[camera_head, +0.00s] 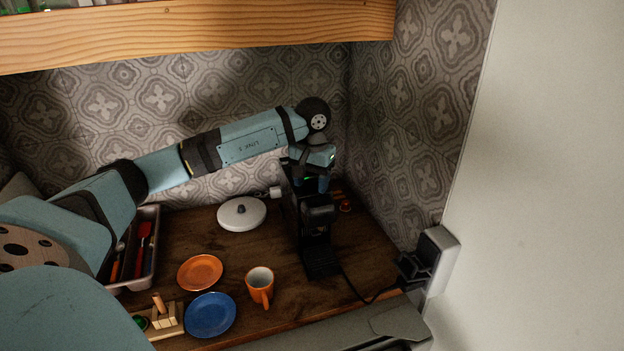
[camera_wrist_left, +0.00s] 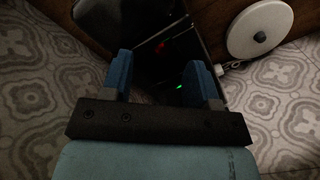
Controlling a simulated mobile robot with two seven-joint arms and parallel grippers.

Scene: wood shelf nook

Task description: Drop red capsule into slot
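The black coffee machine (camera_head: 318,215) stands on the wooden counter near the back right corner. My left gripper (camera_head: 310,183) is right above its top, fingers pointing down. In the left wrist view the two blue fingers of my left gripper (camera_wrist_left: 160,76) are apart with nothing clearly held between them. A small dark red spot (camera_wrist_left: 160,47), perhaps the capsule, shows on the dark machine just beyond the fingertips; its shape is too dim to tell. A small red object (camera_head: 345,205) lies on the counter right of the machine. My right gripper is not in view.
A white round lid (camera_head: 241,213) lies left of the machine. An orange plate (camera_head: 200,272), a blue plate (camera_head: 209,315) and an orange mug (camera_head: 260,285) stand in front. A cutlery tray (camera_head: 150,250) is at left. A cable runs to the wall socket (camera_head: 436,257).

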